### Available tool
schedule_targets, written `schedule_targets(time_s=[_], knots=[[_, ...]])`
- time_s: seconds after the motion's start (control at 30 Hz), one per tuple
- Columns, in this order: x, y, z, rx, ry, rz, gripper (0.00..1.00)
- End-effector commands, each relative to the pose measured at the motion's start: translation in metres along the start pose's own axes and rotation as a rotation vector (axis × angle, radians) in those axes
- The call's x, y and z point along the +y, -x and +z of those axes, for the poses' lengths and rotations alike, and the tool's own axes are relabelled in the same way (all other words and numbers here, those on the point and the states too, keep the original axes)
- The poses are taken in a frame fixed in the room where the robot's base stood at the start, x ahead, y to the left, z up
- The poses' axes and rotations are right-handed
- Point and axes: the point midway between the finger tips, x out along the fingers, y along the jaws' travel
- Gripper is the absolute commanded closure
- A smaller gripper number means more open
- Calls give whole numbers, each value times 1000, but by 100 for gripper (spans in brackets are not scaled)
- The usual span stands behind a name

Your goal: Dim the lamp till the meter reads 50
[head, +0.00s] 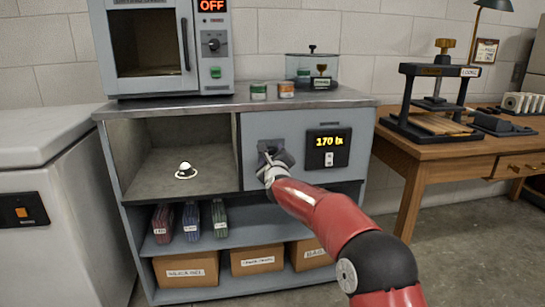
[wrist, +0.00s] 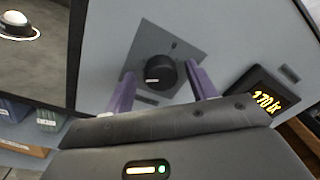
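The meter (head: 327,148) is a black box on the grey cabinet panel, reading 170 lx in yellow; it also shows in the wrist view (wrist: 266,100). A round black knob (wrist: 160,71) with a pale mark sits on a grey square plate left of the meter. My gripper (head: 268,163) is at this plate and hides most of the knob in the head view. In the wrist view its two purple fingers (wrist: 160,78) are open, one on each side of the knob with gaps showing. A small white-domed thing (head: 185,168), perhaps the lamp or a sensor, stands in the open compartment.
An oven-like box (head: 215,88) showing OFF and small tins (head: 259,92) stand on the cabinet top. A wooden table (head: 440,150) with a press is at right, under a green desk lamp (head: 493,5). A grey chest (head: 50,140) is at left.

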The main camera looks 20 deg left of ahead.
Motion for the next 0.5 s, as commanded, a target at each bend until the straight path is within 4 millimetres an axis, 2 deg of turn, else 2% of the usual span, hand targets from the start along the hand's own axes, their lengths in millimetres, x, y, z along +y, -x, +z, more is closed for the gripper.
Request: schedule_targets(time_s=[0.03, 0.33, 0.5], knots=[[0, 0, 0, 0, 0, 0, 48], [0, 0, 0, 0, 0, 0, 88], [0, 0, 0, 0, 7, 0, 88]])
